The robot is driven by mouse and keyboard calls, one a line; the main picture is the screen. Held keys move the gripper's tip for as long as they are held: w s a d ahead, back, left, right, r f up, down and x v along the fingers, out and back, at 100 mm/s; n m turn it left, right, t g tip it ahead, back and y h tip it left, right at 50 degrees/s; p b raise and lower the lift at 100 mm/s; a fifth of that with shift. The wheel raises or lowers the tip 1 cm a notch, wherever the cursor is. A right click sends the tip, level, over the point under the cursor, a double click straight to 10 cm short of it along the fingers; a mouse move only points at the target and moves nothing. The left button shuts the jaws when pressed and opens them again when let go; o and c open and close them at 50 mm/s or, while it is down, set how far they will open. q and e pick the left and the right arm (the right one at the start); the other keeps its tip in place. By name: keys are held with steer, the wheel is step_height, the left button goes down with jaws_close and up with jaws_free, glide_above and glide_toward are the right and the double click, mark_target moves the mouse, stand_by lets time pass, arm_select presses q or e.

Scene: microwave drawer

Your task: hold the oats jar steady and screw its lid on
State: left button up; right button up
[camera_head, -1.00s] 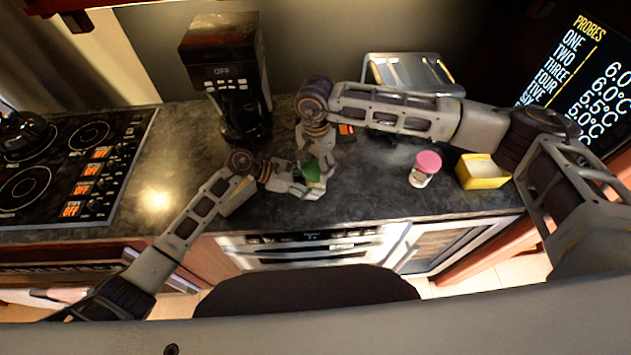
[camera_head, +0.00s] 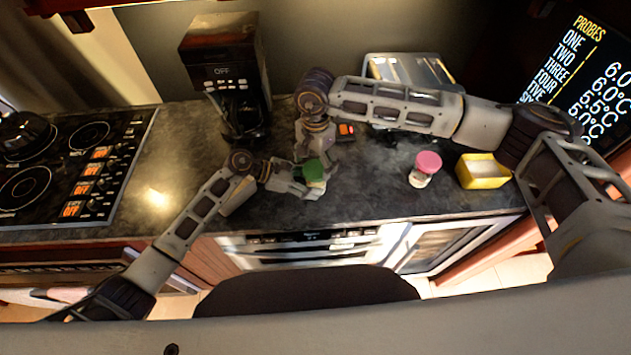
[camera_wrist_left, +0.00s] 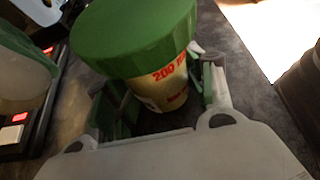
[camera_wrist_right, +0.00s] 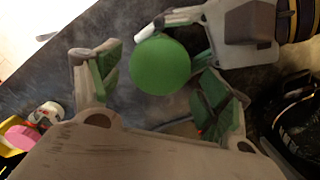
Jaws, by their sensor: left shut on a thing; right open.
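The oats jar (camera_head: 317,185) is pale with red lettering and stands upright over the counter. Its green lid (camera_head: 313,170) sits on top of it; whether the threads are engaged I cannot tell. My left gripper (camera_wrist_left: 165,110) is shut around the jar body below the lid. In the right wrist view the round lid (camera_wrist_right: 160,66) shows from above, with my left gripper beside it. My right gripper (camera_wrist_right: 165,85) is open, with its fingers apart on either side of the lid in that view and not visibly touching it. The jar's base is hidden.
A coffee maker (camera_head: 228,85) stands behind left, the cooktop (camera_head: 75,165) at far left. A toaster (camera_head: 412,75) is at the back. A pink-lidded jar (camera_head: 425,167) and a yellow box (camera_head: 484,172) stand to the right. A black device with a red display (camera_head: 346,130) lies behind the grippers.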

steer(key=shift+r, duration=1.8)
arm_select(q)
steer(key=o, duration=1.5)
steer(key=shift+v, duration=5.95)
steer(key=shift+f, duration=0.1)
arm_select(e)
steer(key=shift+f, duration=0.1)
